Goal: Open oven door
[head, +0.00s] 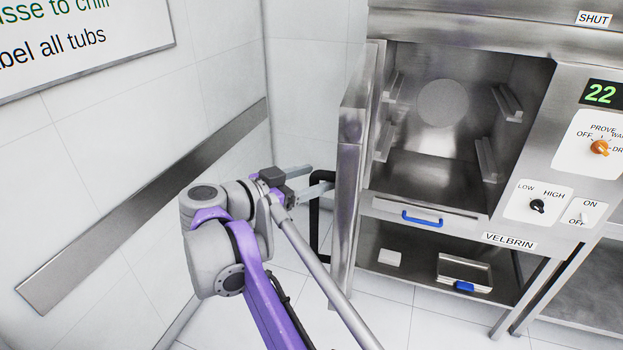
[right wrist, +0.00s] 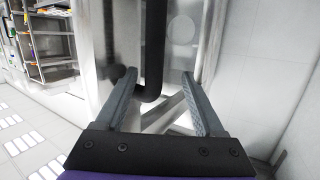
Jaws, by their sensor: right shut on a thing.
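The oven (head: 440,110) stands at the right in the head view, and its chamber is open to view. Its steel door (head: 346,190) is swung out to the left and shows nearly edge-on. A black bar handle (head: 313,232) is on the door's left side. My right gripper (head: 322,177) is at the handle's upper part, shut on it. In the right wrist view the handle (right wrist: 155,45) runs down between the two fingers (right wrist: 158,74), in front of the shiny door (right wrist: 115,40). My left gripper is not in view.
The tiled wall with a steel rail (head: 150,200) is left of my arm. Below the oven, a shelf (head: 400,285) holds a blue-handled metal tray (head: 465,270) and a small white block (head: 389,258). A control panel (head: 590,140) is on the oven's right. Floor shows below the door.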

